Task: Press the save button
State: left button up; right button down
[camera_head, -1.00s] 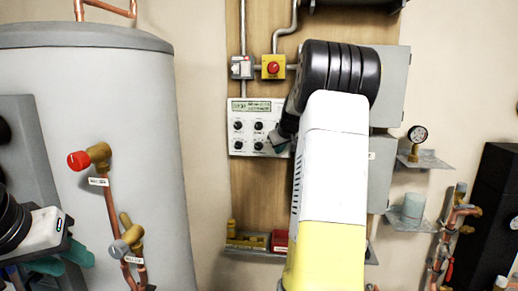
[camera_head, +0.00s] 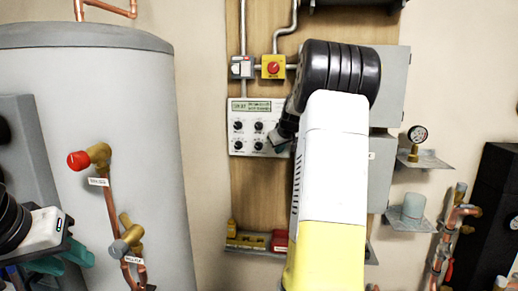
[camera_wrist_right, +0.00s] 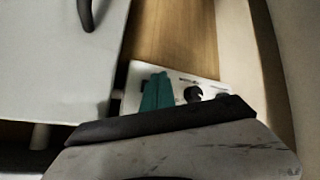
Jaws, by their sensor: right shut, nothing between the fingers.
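The white control panel (camera_head: 247,146) hangs on the wooden board, with a small green display (camera_head: 250,106) at its top and dark round knobs below. The lettering is too small to read, so I cannot tell which control is the save button. My right gripper (camera_head: 277,140) is at the panel's lower right, its teal fingers shut and empty. In the right wrist view the shut fingers (camera_wrist_right: 157,92) are in front of the panel, left of a dark knob (camera_wrist_right: 193,94); I cannot tell whether they touch it. My left gripper (camera_head: 62,259) is at the lower left, away from the panel.
A yellow box with a red button (camera_head: 273,67) is above the panel. A grey cabinet (camera_head: 393,90) is right of it, partly behind my right arm. A large grey tank (camera_head: 90,120) with a red-capped valve (camera_head: 78,160) stands left. A shelf below holds yellow and red items.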

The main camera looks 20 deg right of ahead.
jog(key=shift+w, duration=0.1)
jog(key=shift+w+d, duration=0.2)
jog(key=shift+w, duration=0.05)
jog(key=shift+w+d, duration=0.25)
jog(key=shift+w, duration=0.05)
dwell(1.1)
jog(key=shift+s+a, duration=0.4)
jog(key=shift+s, duration=0.3)
jog(key=shift+s+a, duration=0.45)
jog(key=shift+s, duration=0.25)
jog(key=shift+s+a, duration=0.4)
jog(key=shift+s, duration=0.35)
jog(key=shift+s+a, duration=0.45)
jog(key=shift+s, duration=0.25)
jog(key=shift+a, duration=0.1)
